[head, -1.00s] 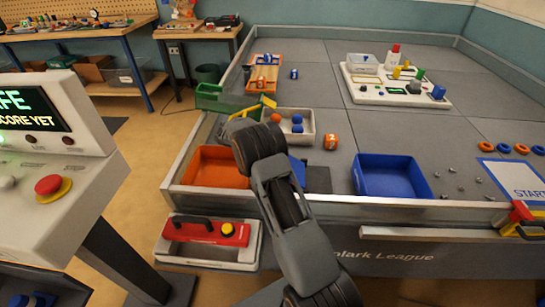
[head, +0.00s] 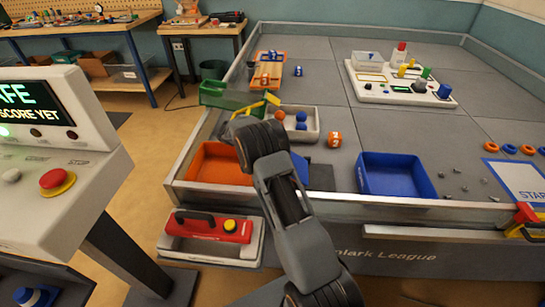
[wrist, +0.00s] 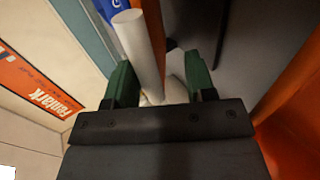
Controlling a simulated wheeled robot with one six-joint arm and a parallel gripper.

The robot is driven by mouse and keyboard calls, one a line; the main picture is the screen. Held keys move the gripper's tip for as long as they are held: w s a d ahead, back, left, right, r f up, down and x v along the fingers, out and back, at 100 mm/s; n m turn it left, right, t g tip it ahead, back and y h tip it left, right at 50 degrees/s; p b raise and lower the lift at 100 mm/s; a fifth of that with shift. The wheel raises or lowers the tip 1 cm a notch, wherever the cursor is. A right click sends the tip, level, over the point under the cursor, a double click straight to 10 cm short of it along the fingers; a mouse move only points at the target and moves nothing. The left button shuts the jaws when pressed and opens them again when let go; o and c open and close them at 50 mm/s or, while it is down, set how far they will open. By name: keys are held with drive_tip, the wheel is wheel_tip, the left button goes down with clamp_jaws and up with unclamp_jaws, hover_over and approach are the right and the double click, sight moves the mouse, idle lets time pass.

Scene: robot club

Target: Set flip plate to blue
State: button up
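A blue panel (head: 300,168), which looks like the flip plate, shows in the head view just right of my arm, which hides part of it. In the wrist view, a blue surface with a white mark (wrist: 113,8) shows at the top edge, beside a narrow orange-brown strip. I cannot tell for certain that these are the same plate. My gripper (wrist: 160,82) has two green fingers standing apart. A white post (wrist: 140,50) rises between them, with space on its right; contact is unclear. The fingers are hidden in the head view.
An orange bin (head: 219,166) lies left of my arm and a blue bin (head: 397,176) right of it. The field's front wall (head: 420,211) runs below. A red-handled case (head: 209,228) sits outside it.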

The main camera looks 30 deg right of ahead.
drive_tip(key=p+v, duration=0.1)
drive_tip(key=v, duration=1.2)
drive_tip(key=shift+a+r, duration=0.25)
drive_tip(key=shift+r, duration=0.05)
drive_tip(key=shift+w, duration=0.1)
